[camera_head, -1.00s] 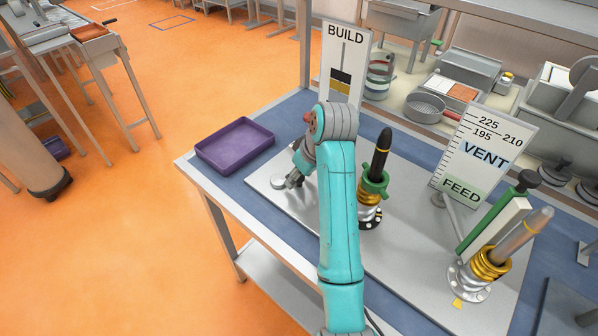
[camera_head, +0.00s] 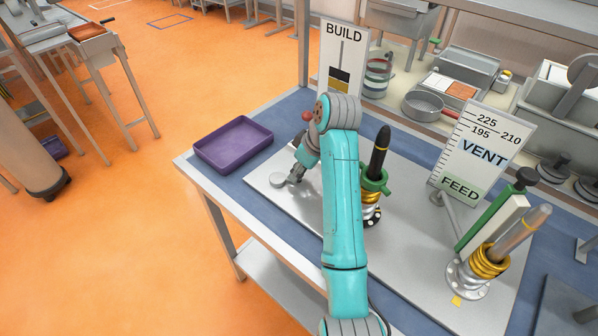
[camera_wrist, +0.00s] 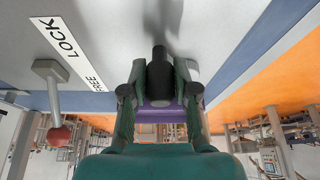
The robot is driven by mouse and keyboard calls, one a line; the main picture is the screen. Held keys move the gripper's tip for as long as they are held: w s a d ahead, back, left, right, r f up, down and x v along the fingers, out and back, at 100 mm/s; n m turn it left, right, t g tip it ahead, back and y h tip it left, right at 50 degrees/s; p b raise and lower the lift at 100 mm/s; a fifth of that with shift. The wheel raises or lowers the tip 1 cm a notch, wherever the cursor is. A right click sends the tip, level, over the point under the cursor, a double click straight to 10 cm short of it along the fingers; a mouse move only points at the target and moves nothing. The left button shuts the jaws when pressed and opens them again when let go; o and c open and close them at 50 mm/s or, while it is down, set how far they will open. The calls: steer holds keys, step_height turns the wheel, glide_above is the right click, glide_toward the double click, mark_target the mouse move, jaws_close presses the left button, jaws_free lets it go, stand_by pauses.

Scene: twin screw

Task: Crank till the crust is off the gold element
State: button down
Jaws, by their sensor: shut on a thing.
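My gripper (camera_head: 297,173) is low over the grey plate, left of the middle screw unit. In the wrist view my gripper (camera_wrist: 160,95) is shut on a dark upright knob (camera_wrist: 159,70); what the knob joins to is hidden. A grey disc (camera_head: 278,180) lies beside the gripper. The middle unit has a black tapered rod (camera_head: 379,152), a green collar (camera_head: 373,182) and a partly hidden gold part (camera_head: 364,197). The right unit has gold rings (camera_head: 489,260) and a grey-orange rod (camera_head: 522,232). I cannot tell which gold part carries crust.
The BUILD board (camera_head: 343,60) shows dark and yellow bands. The VENT/FEED board (camera_head: 482,150) stands right. A lever with a red ball (camera_wrist: 59,136) sits by a LOCK/FREE label (camera_wrist: 68,50). A purple tray (camera_head: 233,146) stands left on the blue table.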

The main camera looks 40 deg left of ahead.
steer(key=n, duration=0.1)
steer(key=w+a+n+g, duration=0.1)
steer(key=n, duration=0.1)
steer(key=shift+w+a+n+g, duration=0.15)
steer(key=shift+w+n+g, duration=0.05)
steer(key=shift+n+g, duration=0.1)
steer(key=n, duration=0.1)
steer(key=a+n+g, duration=0.1)
steer(key=shift+w+n+h, duration=0.3)
steer(key=shift+w+n, duration=0.05)
steer(key=shift+n, duration=0.05)
steer(key=shift+w+a+n+g+h, duration=0.1)
steer(key=shift+a+n+g+h, duration=0.25)
steer(key=shift+n, duration=0.55)
steer(key=shift+w+a+n+g+h, duration=0.1)
steer(key=shift+a+n+h, duration=0.1)
steer(key=shift+a+n, duration=0.55)
steer(key=shift+w+a+n+g+h, duration=0.1)
steer(key=shift+a+n+g+h, duration=0.2)
steer(key=shift+n, duration=0.75)
steer(key=c, duration=0.9)
jaws_free()
steer(key=v, duration=1.2)
steer(key=shift+s, duration=0.15)
